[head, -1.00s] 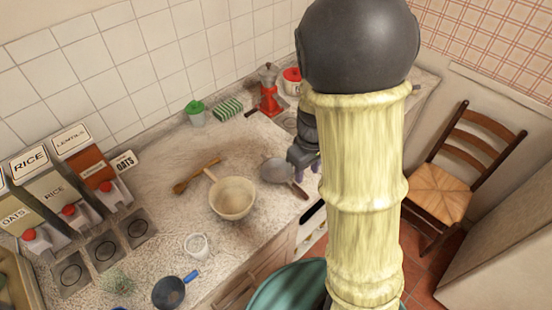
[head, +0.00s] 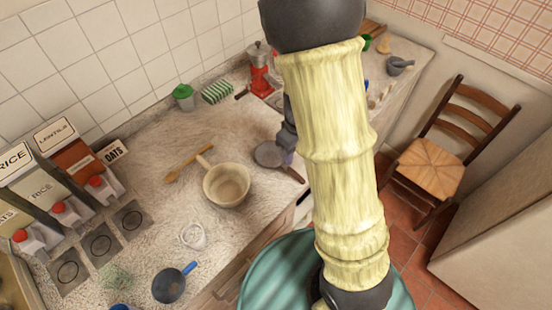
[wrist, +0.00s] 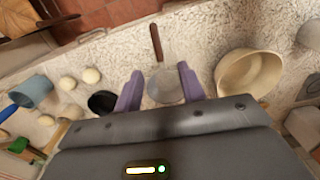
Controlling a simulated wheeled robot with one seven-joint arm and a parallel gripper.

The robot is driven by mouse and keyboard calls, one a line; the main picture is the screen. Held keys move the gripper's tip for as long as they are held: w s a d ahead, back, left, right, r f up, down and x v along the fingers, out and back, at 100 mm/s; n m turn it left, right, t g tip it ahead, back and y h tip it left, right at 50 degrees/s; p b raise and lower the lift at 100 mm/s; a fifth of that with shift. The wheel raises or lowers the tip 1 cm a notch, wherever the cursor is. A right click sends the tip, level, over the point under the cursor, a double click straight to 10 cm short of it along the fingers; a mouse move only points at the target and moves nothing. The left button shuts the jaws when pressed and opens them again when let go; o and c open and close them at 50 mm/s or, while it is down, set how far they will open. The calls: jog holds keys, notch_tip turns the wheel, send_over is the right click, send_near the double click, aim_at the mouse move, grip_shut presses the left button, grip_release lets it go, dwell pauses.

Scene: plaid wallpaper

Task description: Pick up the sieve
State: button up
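The sieve (head: 269,153) lies on the counter, a round grey mesh with a brown handle pointing to the lower right. It also shows in the wrist view (wrist: 165,86), its handle pointing up and its mesh between the two purple fingers. My gripper (wrist: 160,86) is open, with one finger on each side of the mesh and nothing held. In the head view my gripper (head: 286,142) is at the sieve's right side, partly hidden by my arm. I cannot tell how high the fingertips are above the counter.
A dark bowl (wrist: 103,103) is beside the left finger in the wrist view. A red grinder (head: 259,75) stands at the back. A chair (head: 436,165) is to the right.

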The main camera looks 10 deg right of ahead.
aim_at(293, 172)
jog(key=f, duration=0.7)
jog(key=shift+w+d+f, duration=0.2)
jog(key=shift+d+f, duration=0.15)
jog(key=shift+f, duration=0.05)
jog(key=shift+s+d, duration=0.1)
jog(key=shift+d, duration=0.05)
jog(key=shift+a+f, duration=0.2)
jog(key=f, duration=0.4)
jog(key=shift+w+a, duration=0.3)
jog(key=shift+a, duration=0.05)
jog(key=shift+d+f, duration=0.1)
jog(key=shift+f, duration=0.3)
jog(key=shift+c, duration=0.2)
grip_shut()
